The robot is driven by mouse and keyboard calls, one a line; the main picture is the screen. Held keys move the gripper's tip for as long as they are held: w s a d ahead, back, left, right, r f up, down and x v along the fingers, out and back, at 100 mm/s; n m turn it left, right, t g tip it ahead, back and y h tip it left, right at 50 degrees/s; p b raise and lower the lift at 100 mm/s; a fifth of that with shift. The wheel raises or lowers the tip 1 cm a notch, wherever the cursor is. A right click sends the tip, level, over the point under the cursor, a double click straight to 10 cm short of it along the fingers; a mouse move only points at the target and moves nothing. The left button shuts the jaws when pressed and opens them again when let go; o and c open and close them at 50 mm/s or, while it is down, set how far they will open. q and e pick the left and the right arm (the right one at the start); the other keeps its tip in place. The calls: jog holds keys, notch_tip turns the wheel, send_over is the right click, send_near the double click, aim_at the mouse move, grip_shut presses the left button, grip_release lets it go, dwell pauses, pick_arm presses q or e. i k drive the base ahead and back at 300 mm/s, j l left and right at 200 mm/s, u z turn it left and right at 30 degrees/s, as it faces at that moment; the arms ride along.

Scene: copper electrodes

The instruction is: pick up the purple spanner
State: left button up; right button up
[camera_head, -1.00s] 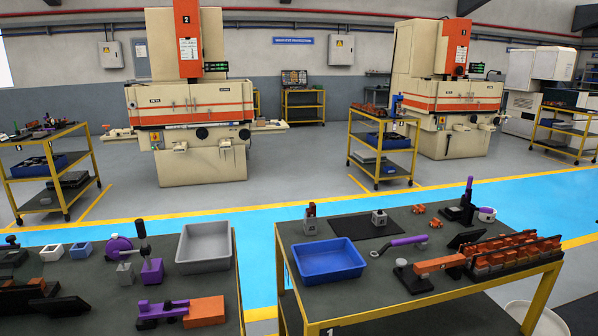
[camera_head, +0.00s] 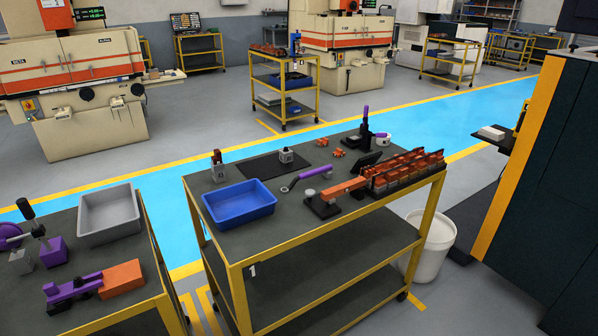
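The purple spanner (camera_head: 306,178) lies on the dark top of the yellow-framed cart (camera_head: 262,165). It has a purple handle and a grey ring end toward the left. It lies to the right of the blue tray and behind the orange bar on its black base. Nothing touches it from above. Neither of my grippers shows in the head view.
The blue tray (camera_head: 240,204), an orange bar (camera_head: 343,188) and a rack of copper electrodes (camera_head: 405,172) share the cart top. A second table with a grey tray (camera_head: 109,214) stands at left. A white bucket (camera_head: 431,234) and a dark cabinet (camera_head: 545,170) are at right.

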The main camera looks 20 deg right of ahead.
aim_at(328, 167)
jog(key=i+u, duration=0.25)
jog(key=u, duration=0.25)
jog(key=i+u, duration=0.2)
jog(key=u, duration=0.25)
